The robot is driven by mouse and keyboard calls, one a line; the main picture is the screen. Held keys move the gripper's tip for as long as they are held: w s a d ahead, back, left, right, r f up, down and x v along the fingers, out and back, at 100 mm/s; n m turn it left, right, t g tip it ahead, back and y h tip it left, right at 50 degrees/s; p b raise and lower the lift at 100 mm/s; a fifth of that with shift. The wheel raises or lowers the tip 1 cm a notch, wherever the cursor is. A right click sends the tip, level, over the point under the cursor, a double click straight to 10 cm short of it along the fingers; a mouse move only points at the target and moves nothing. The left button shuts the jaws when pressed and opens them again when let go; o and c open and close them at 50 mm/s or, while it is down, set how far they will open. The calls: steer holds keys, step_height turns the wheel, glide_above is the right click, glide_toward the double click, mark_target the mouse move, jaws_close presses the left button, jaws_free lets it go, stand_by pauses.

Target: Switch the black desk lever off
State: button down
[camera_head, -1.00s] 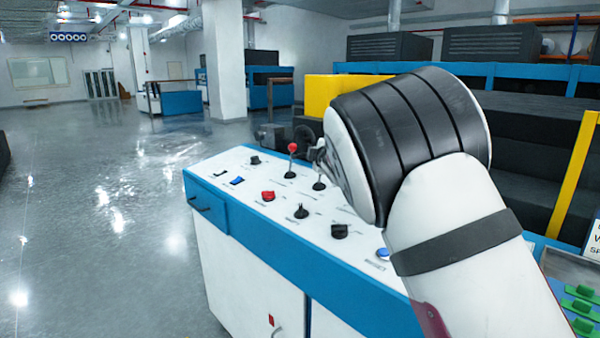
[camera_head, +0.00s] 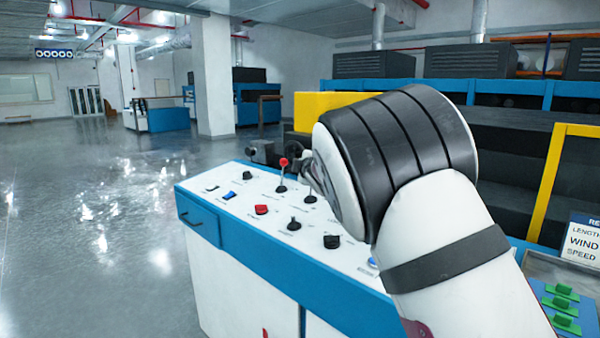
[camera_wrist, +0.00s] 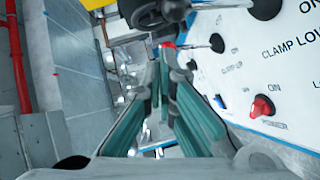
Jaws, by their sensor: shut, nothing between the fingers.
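The black desk lever (camera_head: 310,198) stands on the white top of the control desk, its upper part hidden behind my arm. In the wrist view its black base (camera_wrist: 265,8) is at the top right, with a metal rod running left to a dark knob (camera_wrist: 175,10) at the top edge. My gripper (camera_wrist: 165,62) is shut and empty, its teal fingers meeting at the tips. The knob lies above the fingertips in that picture; I cannot tell whether they touch. A second lever with a red ball (camera_head: 283,162) stands just left of it.
The desk (camera_head: 245,255) also carries a red switch (camera_head: 261,210), a blue switch (camera_head: 230,195) and several black knobs. A sign (camera_head: 581,240) and green buttons (camera_head: 562,305) are at the right. A yellow frame (camera_head: 548,185) stands behind. The floor at left is clear.

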steer(key=v, duration=1)
steer(key=shift+r, duration=0.25)
steer(key=shift+s, duration=0.15)
steer(key=s+d+f+m+g+h, duration=0.25)
steer(key=s+d+m, duration=0.25)
steer(key=s+d, duration=0.4)
steer(key=s+d+f+m+g+h, duration=0.1)
steer(key=s+d+m+g+h, duration=0.15)
steer(key=s+d+m, duration=0.45)
steer(key=s+d+f+m+g, duration=0.2)
steer(key=s+f+g, duration=0.1)
steer(key=s, duration=1)
steer(key=s+d+f+m+g, duration=0.2)
steer(key=s+d+m+g, duration=0.1)
steer(key=s, duration=1.1)
steer(key=s+d+f+m+g, duration=0.2)
steer(key=s+f+g, duration=0.1)
steer(key=s, duration=1)
step_height(320, 180, up, 15)
steer(key=t+p, duration=0.2)
steer(key=p, duration=1.2)
steer(key=shift+w+t, duration=0.35)
steer(key=shift+t, duration=0.05)
